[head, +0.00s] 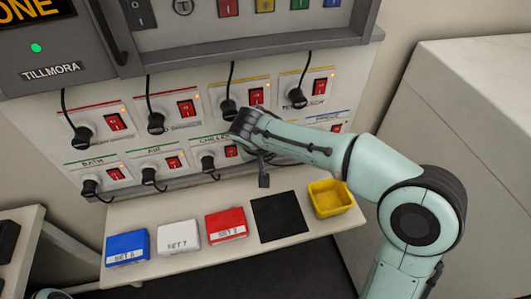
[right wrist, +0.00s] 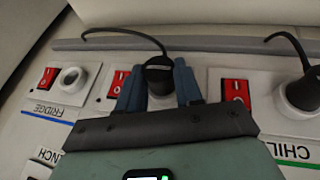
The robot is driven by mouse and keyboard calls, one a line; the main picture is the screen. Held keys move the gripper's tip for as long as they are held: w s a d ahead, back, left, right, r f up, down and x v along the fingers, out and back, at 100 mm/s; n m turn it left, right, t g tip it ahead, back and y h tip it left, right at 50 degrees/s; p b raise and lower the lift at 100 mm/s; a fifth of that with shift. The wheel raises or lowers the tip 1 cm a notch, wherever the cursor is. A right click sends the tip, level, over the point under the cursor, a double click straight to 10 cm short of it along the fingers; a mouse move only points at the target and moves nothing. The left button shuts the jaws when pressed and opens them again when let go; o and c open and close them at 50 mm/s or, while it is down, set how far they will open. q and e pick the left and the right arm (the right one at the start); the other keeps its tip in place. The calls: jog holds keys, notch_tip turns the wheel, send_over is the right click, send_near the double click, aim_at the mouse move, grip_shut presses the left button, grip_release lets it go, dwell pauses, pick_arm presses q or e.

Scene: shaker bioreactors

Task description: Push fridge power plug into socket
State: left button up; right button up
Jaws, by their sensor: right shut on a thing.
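In the right wrist view my right gripper (right wrist: 160,90) is shut on a black plug (right wrist: 158,72) with a black cable curving away to the left. It is at the panel between the FRIDGE outlet and the CHILL outlet. My fingers hide what is behind the plug, so I cannot tell whether it is seated. The round white FRIDGE socket (right wrist: 72,80) is empty, beside its red switch (right wrist: 47,78). In the head view my right arm covers this part of the panel; the FRIDGE switch (head: 336,128) shows past it. My left gripper is out of view.
Several other outlets on the panel hold black plugs, such as the CHILL plug (right wrist: 303,92) close to my gripper. On the shelf below stand a blue box (head: 127,247), a white box (head: 178,236), a red box (head: 226,224), a black mat (head: 279,217) and a yellow tray (head: 331,198).

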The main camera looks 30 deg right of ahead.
jog(key=o, duration=1.2)
jog(key=shift+w, duration=0.1)
jog(key=shift+c, duration=0.2)
jog(key=shift+r, duration=0.15)
jog(key=p+v, duration=0.1)
jog(key=v, duration=1.2)
